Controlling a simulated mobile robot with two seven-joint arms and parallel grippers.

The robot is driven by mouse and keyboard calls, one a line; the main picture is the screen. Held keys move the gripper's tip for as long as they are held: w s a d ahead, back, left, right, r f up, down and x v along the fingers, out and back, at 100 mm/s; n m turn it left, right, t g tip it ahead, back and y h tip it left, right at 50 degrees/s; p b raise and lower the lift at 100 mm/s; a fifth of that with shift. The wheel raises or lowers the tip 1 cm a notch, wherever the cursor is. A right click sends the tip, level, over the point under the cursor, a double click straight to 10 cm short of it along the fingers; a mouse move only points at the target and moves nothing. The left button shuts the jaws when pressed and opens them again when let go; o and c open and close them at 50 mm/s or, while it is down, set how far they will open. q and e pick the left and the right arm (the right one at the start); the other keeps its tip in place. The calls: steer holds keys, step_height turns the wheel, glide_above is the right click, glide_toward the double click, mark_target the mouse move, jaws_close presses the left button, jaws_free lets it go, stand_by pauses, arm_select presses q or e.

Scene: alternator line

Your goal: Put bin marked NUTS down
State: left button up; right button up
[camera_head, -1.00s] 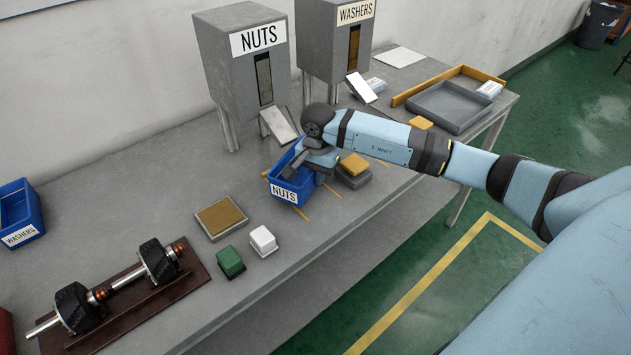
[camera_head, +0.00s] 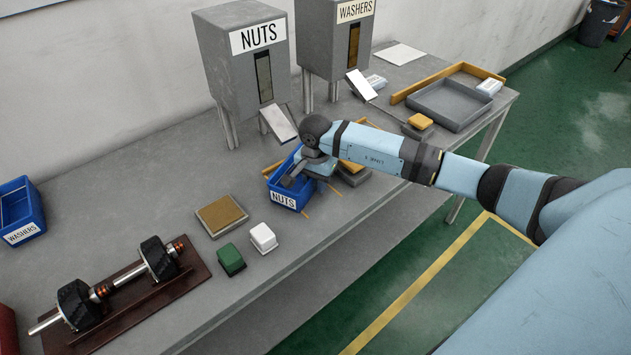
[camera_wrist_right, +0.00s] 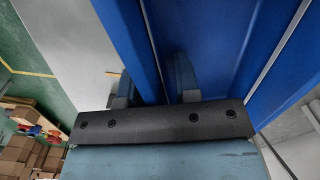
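The blue bin marked NUTS (camera_head: 284,199) is at the middle of the grey bench, below the NUTS dispenser, at or very near the bench top. Orange marks show around its base. My right gripper (camera_head: 297,172) is at the bin's right rim. In the right wrist view, its fingers (camera_wrist_right: 155,95) are on either side of the blue bin's wall (camera_wrist_right: 125,40) and appear shut on it. The fingertips are partly hidden, and I cannot see inside the bin well. My left gripper is not in view.
The NUTS dispenser's chute (camera_head: 278,123) stands just behind the bin. A tan-topped block (camera_head: 353,168) is close on the right. A tan pad (camera_head: 221,215), a white block (camera_head: 263,237) and a green block (camera_head: 231,260) lie in front left. The WASHERS bin (camera_head: 20,212) is far left.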

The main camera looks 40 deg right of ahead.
steer(key=shift+r, duration=0.6)
step_height(320, 180, up, 10)
steer(key=shift+r+b, duration=0.25)
steer(key=shift+b, duration=0.3)
steer(key=shift+r, duration=0.3)
